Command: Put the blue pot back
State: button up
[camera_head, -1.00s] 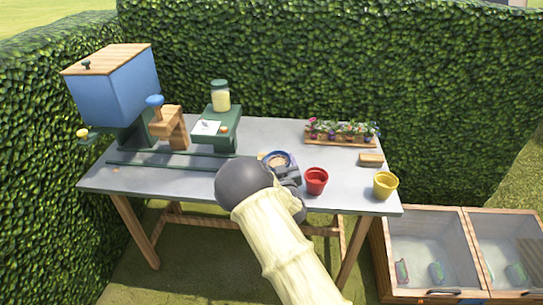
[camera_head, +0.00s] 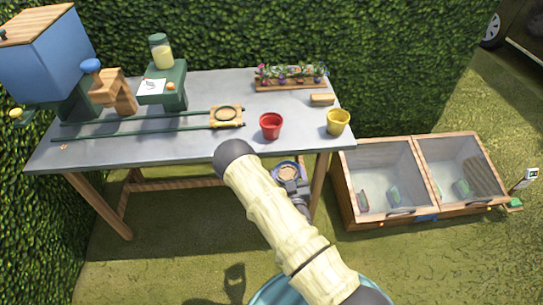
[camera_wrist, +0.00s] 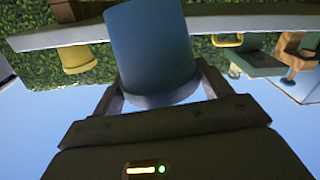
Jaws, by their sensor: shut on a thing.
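The blue pot (camera_head: 288,171) shows in the head view with a blue rim and brown contents. It is held out in front of the table's front edge, above the grass. My gripper (camera_head: 293,183) is shut on it. In the wrist view the blue pot (camera_wrist: 150,45) fills the middle between the fingers of my gripper (camera_wrist: 158,88), and that picture looks upside down. On the table, a red pot (camera_head: 271,125) and a yellow pot (camera_head: 338,121) stand near the right front edge.
A wooden holder with a round ring (camera_head: 226,117) sits empty at the end of green rails (camera_head: 130,126). A flower planter (camera_head: 290,78) and small wooden block (camera_head: 322,99) are behind the pots. Glass-topped cold frames (camera_head: 385,185) stand right of the table (camera_head: 200,90).

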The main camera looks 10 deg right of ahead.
jog(key=shift+s+d+f, duration=0.4)
jog(key=shift+s+f, duration=0.05)
jog(key=shift+f, duration=0.1)
jog(key=shift+s+d+f, duration=0.35)
jog(key=shift+s+f, duration=0.1)
jog(key=shift+f, duration=0.1)
jog(key=shift+w+a+r, duration=0.1)
jog(key=shift+w+r, duration=0.1)
jog(key=shift+r, duration=0.25)
jog(key=shift+w+a+r, duration=0.1)
jog(key=shift+w+r, duration=0.05)
jog(key=shift+r, duration=0.3)
jog(key=shift+w, duration=0.15)
jog(key=shift+d, duration=0.1)
jog(key=shift+d, duration=0.1)
